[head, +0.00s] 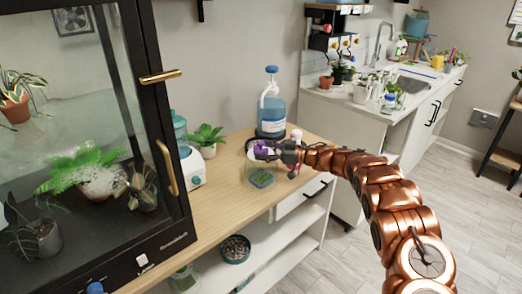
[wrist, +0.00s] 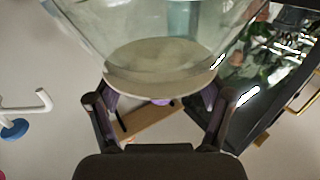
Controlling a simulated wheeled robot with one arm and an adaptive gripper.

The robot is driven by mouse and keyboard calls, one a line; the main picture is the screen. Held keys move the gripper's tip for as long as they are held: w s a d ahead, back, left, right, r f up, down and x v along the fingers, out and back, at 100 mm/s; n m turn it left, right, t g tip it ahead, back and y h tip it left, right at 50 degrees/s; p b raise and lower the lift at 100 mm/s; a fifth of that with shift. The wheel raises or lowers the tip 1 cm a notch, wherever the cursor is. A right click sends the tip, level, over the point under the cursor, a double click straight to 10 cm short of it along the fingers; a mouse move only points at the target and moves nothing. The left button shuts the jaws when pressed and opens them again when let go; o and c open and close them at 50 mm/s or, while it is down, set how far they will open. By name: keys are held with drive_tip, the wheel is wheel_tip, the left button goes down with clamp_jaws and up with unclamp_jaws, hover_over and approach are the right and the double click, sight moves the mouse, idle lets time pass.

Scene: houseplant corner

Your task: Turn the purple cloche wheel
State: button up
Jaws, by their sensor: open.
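A purple piece (head: 262,146), which seems to be the cloche wheel, shows at my gripper in the head view. My gripper (head: 264,151) is over the wooden counter, above a small clear container (head: 262,179) with green inside. In the wrist view my gripper (wrist: 160,100) is open, its two fingers spread wide. Purple shows beside both fingers and at the middle (wrist: 162,102); I cannot tell whether this is wheel or finger pads, or whether anything touches.
A blue water bottle (head: 271,105) stands behind my gripper on the wooden counter (head: 222,215). A potted plant (head: 206,138) and a white device (head: 191,168) stand to its left. A black-framed glass cabinet (head: 150,60) with gold handles fills the left.

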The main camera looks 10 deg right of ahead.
drive_tip(key=v, duration=1.1)
drive_tip(key=shift+d, duration=0.1)
